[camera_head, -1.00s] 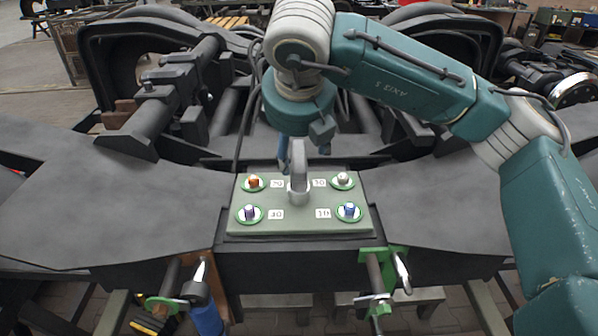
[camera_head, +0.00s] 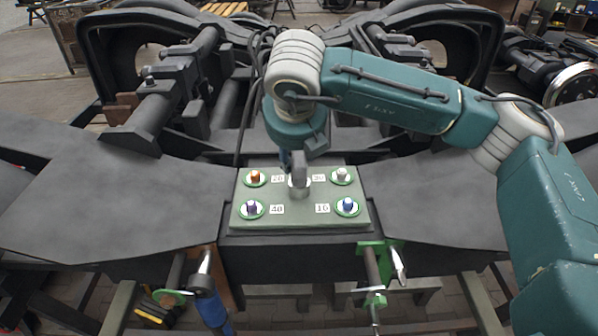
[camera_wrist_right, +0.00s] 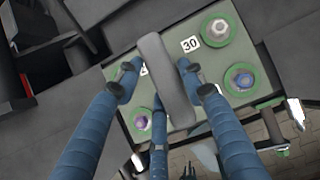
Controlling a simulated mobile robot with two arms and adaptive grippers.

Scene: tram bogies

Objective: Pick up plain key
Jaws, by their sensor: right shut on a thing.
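The plain grey key (camera_head: 299,173) stands at the middle of the green-grey board (camera_head: 298,221), between the coloured pegs. Its grey bar also shows large in the right wrist view (camera_wrist_right: 165,85). My right gripper (camera_head: 292,158) is above the board, shut on the key; in the right wrist view its blue fingers (camera_wrist_right: 160,75) lie on both sides of the bar. The key's lower end is partly hidden, and I cannot tell whether it is clear of the board.
Orange (camera_head: 255,176), white (camera_head: 341,174), purple (camera_head: 251,208) and blue (camera_head: 348,205) pegs stand in green rings around the key, with number labels. Green clamps (camera_head: 372,252) are at the board's front. Flat dark plates (camera_head: 150,205) lie on both sides; black bogie frames rise behind.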

